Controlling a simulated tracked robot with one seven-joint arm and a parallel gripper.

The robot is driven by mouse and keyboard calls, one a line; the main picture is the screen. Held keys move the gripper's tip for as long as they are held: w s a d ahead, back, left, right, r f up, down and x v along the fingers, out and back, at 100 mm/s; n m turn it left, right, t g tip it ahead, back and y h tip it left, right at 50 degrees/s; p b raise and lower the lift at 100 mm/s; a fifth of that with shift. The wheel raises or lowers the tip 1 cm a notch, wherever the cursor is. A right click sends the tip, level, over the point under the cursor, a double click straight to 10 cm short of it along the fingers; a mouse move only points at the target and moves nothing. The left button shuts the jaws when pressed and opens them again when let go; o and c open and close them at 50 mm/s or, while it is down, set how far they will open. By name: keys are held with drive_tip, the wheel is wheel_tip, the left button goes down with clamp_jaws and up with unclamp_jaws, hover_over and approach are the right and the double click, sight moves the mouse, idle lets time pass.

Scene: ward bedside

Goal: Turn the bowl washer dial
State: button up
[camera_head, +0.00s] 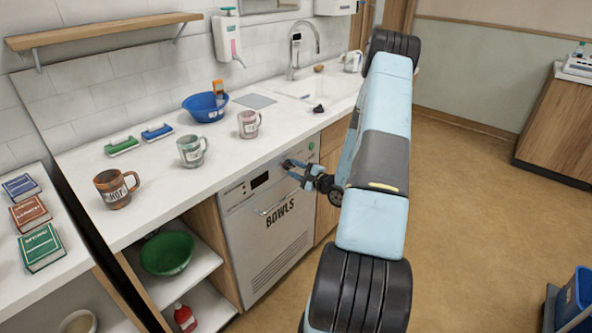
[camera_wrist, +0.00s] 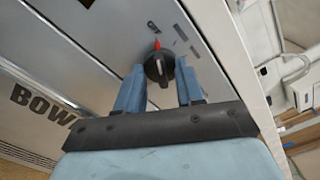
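The bowl washer (camera_head: 270,225) is a light grey front panel marked BOWLS under the counter. It also shows in the wrist view (camera_wrist: 75,60), tilted. Its dial (camera_wrist: 159,67) is a black round knob with a red pointer mark, on the upper panel among small printed symbols. My gripper (camera_wrist: 157,82) has its two blue fingers apart, one on each side of the dial. I cannot tell whether either finger touches it. In the head view my gripper (camera_head: 293,168) is at the washer's upper right panel, and the dial is mostly hidden behind the fingers.
The white counter (camera_head: 215,170) above the washer holds a brown mug (camera_head: 114,189), a green mug (camera_head: 191,151), a pink mug (camera_head: 248,124) and a blue bowl (camera_head: 204,107). A handle (camera_head: 276,204) crosses the washer front. Open floor (camera_head: 470,200) lies to the right.

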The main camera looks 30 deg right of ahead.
clamp_jaws()
idle(0.3)
drive_tip(key=shift+m, duration=0.3)
drive_tip(key=m, duration=0.3)
drive_tip(key=shift+m, duration=2.1)
unclamp_jaws()
drive_tip(key=shift+r, duration=0.1)
